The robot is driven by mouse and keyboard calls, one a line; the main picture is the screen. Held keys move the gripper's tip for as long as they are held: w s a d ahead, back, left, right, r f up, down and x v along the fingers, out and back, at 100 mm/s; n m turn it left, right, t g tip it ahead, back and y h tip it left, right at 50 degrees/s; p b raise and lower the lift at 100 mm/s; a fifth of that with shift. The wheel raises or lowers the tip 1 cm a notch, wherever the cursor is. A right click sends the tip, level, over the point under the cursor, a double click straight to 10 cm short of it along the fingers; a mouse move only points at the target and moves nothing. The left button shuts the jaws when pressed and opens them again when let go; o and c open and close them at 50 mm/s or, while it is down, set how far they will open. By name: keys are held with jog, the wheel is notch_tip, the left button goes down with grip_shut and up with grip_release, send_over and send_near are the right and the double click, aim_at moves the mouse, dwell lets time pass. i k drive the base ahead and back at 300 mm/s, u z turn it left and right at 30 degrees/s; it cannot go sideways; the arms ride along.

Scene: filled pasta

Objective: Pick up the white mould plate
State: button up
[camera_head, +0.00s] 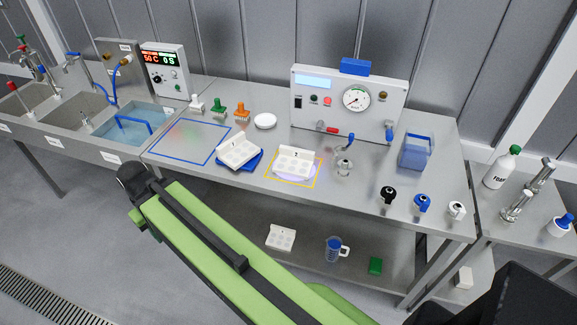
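One, marked 1 (239,152), rests tilted on a blue base (254,161) on the steel table. Another, marked 2 (295,161), lies inside a yellow outlined square (268,177), with a pale lilac round patch under it. A third white plate (280,237) lies on the lower shelf; its mark is too small to read. My green arm crosses the front of the view, with a dark joint at its upper left end. No gripper fingers show.
A gauge panel (311,82) stands behind the plates, and a valve fitting (344,163) is close right of plate 2. The blue outlined square (189,143) is empty. Black, blue and white knobbed items line the right front edge. A sink (121,124) is at left.

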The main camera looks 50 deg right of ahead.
aim_at(293, 161)
jog(key=z, duration=0.05)
jog(key=i, duration=1)
jog(key=u, duration=0.05)
